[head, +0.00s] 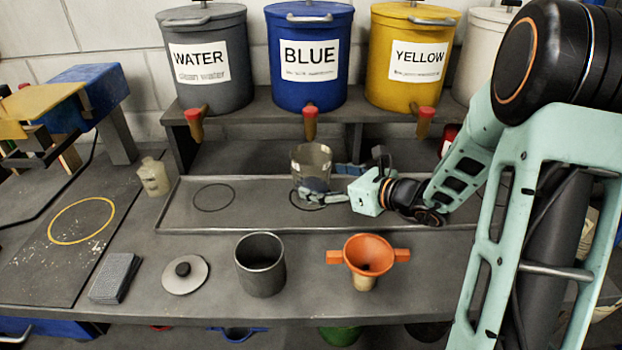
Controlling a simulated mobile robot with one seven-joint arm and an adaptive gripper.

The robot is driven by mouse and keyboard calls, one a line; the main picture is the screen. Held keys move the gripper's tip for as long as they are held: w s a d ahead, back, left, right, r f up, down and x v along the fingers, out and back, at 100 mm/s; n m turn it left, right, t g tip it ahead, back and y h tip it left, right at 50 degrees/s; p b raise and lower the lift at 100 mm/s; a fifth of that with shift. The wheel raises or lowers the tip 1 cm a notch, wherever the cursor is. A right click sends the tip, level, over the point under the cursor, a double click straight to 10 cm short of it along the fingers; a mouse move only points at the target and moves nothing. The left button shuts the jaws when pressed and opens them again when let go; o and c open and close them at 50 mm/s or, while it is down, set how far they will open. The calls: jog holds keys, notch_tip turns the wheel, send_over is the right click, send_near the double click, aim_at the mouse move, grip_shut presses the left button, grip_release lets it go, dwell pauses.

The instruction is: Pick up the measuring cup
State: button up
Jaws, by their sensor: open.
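The measuring cup (311,160) is a clear, see-through vessel standing upright over the right-hand part of the long grey tray (250,222), by a marked ring. My gripper (312,195) reaches in from the right, low down at the cup. Its fingers are open and overlap the cup's lower part in the head view. I cannot tell whether they touch it. The far finger is partly hidden behind the cup.
Drums marked WATER (208,60), BLUE (310,55) and YELLOW (413,58) stand on a shelf behind, their taps overhanging the tray. In front are a round lid (186,281), a grey pot (260,270) and an orange funnel (368,253). A small bottle (153,177) stands left.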

jog(key=x, duration=0.4)
jog(key=shift+a+f, duration=0.25)
jog(key=shift+a, duration=0.05)
jog(key=shift+s, duration=0.1)
jog(key=shift+c, duration=0.4)
jog(key=shift+r, duration=0.15)
jog(key=c, duration=1.6)
